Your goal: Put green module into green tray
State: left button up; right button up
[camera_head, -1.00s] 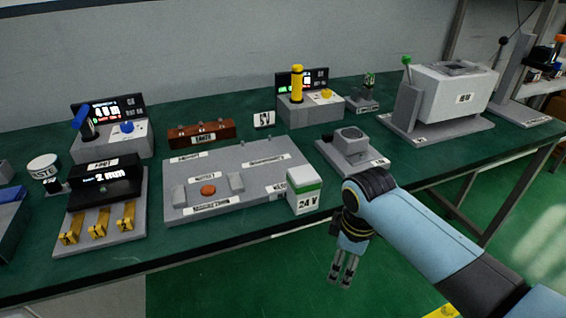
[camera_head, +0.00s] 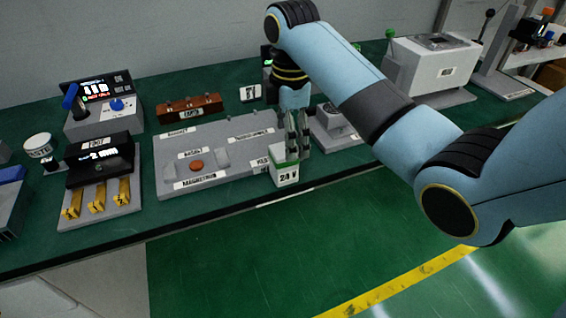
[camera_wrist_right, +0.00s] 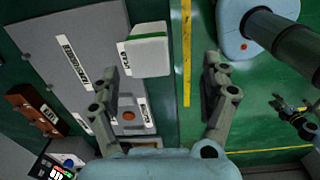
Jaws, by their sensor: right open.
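The box also shows in the right wrist view (camera_wrist_right: 150,57), ahead of the fingertips. My right gripper (camera_head: 298,150) points down just behind and right of the box in the head view. In the right wrist view my right gripper (camera_wrist_right: 160,78) is open, its fingers spread with nothing held between them. I cannot make out a tray that is clearly green.
A grey block with a round top (camera_head: 333,118) stands close to the right of my gripper. A brown terminal strip (camera_head: 190,108) lies behind the board. Yellow-levered device (camera_head: 98,197) stands at left. The table's front edge runs just before the box; green floor lies below.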

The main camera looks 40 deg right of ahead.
aim_at(284, 163)
jog(key=shift+w+d+r+n, duration=0.1)
jog(key=shift+w+r+n, duration=0.25)
jog(key=shift+w, duration=0.15)
jog(key=shift+w+f, duration=0.1)
jog(key=shift+w, duration=0.15)
jog(key=shift+n, duration=0.25)
notch_tip(284, 163, down, 10)
jog(key=shift+w+f, duration=0.15)
jog(key=shift+f, duration=0.05)
jog(key=shift+r, duration=0.1)
jog(key=c, duration=1.6)
